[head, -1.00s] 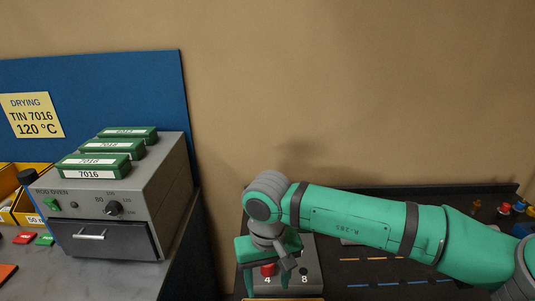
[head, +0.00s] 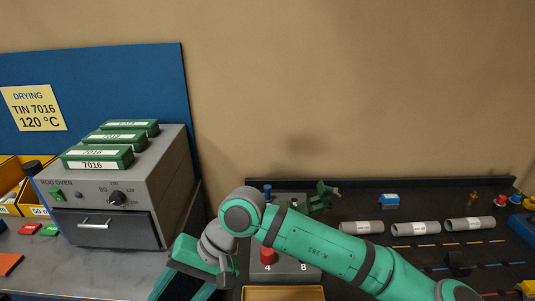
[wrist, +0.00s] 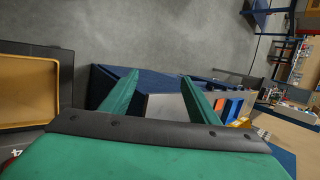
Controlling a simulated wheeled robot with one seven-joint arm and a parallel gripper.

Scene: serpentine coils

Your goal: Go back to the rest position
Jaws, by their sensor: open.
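My gripper (wrist: 160,82) shows in the wrist view with its two green fingers spread well apart and nothing between them. Beyond them are a dark blue panel and grey floor. In the head view my green arm reaches in from the lower right and bends at a grey joint. My gripper hangs at the bottom, left of the red knob (head: 268,256) and in front of the worktop; its fingertips are cut off or hidden there.
A tan tray (head: 283,293) lies at the bottom centre. Grey labelled tubes (head: 414,228) lie on the dark bench at right. Yellow bins (head: 8,170) stand far left.

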